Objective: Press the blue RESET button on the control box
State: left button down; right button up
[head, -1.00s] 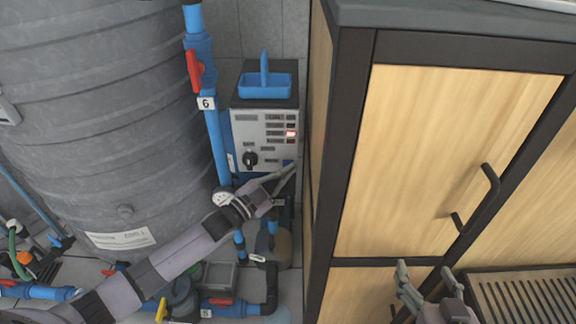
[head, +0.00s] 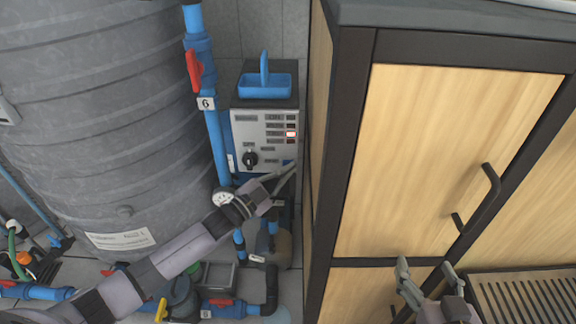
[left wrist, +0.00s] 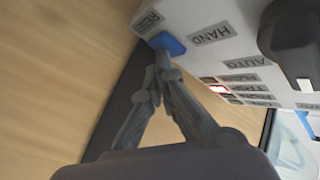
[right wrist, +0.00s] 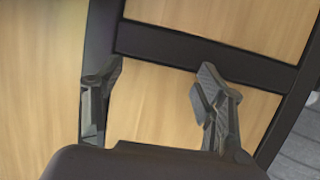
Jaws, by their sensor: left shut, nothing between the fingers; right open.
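The control box (head: 250,130) has a pale grey front with labels, a black knob (head: 250,159) and a lit red lamp (head: 291,134). The blue RESET button (left wrist: 168,43) sits at the corner of the panel beside the RESET label. My left gripper (head: 292,167) is shut and empty, reaching to the lower right corner of the box. In the left wrist view its joined fingertips (left wrist: 161,58) are at the button's edge and overlap it slightly; I cannot tell whether they touch. My right gripper (right wrist: 160,75) is open and empty in front of the wooden cabinet.
The wooden cabinet (head: 440,160) stands close to the right of the box. A blue pipe (head: 215,145) with a red-handled valve runs along the box's left side, beside a large grey tank (head: 110,110).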

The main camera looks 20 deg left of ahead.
pick_arm(q)
jog(key=shift+w, duration=0.2)
pick_arm(e)
jog(key=shift+w+a+r, duration=0.1)
jog(key=shift+a+r, duration=0.05)
jog(key=shift+r, duration=0.2)
dwell(0.4)
jog(key=shift+s+d+f+g, duration=0.15)
jog(key=shift+s+f+g, duration=0.1)
jog(key=shift+f, duration=0.3)
jog(key=shift+s+d+f+g, duration=0.15)
jog(key=shift+s+f+g, duration=0.1)
jog(key=shift+f, duration=0.3)
pick_arm(q)
jog(key=shift+s+d+p, duration=0.15)
jog(key=shift+s+p, duration=0.4)
jog(key=shift+s, duration=0.2)
pick_arm(e)
jog(key=s+f+g, duration=0.1)
jog(key=s+d+f+g, duration=0.1)
jog(key=shift+d+f+h, duration=0.1)
jog(key=shift+f+h, duration=0.3)
jog(key=shift+s, duration=0.1)
